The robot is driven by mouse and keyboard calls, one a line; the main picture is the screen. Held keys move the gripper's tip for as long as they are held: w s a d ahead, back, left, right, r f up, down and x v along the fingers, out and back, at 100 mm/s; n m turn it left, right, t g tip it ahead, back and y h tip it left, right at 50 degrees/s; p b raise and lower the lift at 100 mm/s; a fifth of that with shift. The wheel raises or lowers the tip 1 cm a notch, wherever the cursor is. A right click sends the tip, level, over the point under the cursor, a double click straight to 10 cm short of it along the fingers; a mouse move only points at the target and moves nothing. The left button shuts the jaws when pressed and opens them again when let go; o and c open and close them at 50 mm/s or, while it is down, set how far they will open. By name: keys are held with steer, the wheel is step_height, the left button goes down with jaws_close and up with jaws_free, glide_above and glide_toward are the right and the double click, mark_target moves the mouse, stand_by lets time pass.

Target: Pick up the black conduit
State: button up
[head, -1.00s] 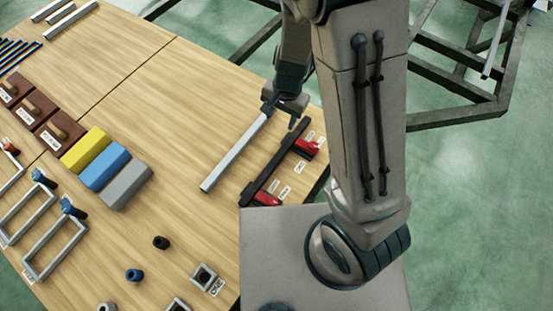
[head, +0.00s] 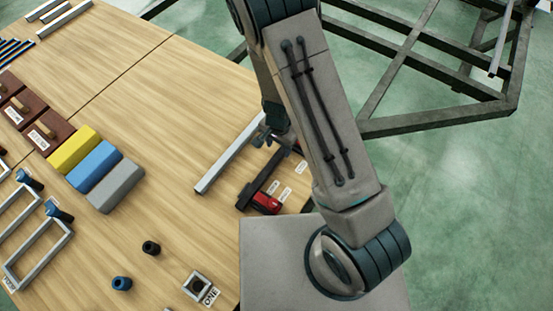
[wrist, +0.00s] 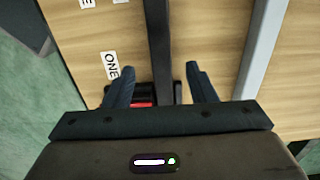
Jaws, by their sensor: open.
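The black conduit (head: 258,185) is a long dark bar near the table's right edge, with red-and-black holders at its ends. My gripper (head: 270,138) is over its far part, partly hidden behind my arm in the head view. In the wrist view the conduit (wrist: 160,45) runs lengthwise between the two spread fingers of my gripper (wrist: 160,86). The fingers are open, one on each side of the bar, and not seen touching it. Their height above the table is hard to tell. A red holder (wrist: 141,99) shows behind the left finger.
A light grey bar (head: 226,160) lies left of the conduit; it is close to the right finger in the wrist view (wrist: 263,45). White labels (head: 285,194) lie beside the conduit. Yellow, blue and grey blocks (head: 95,166) stand left. The table middle (head: 165,115) is clear.

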mark_target(277, 156)
steer(key=f+b, duration=0.1)
steer(key=f, duration=0.1)
steer(key=f+b, duration=0.1)
steer(key=f, duration=0.2)
steer(key=shift+s+a+f, duration=0.1)
steer(key=shift+a, duration=0.1)
jaws_close()
steer(key=shift+r, duration=0.2)
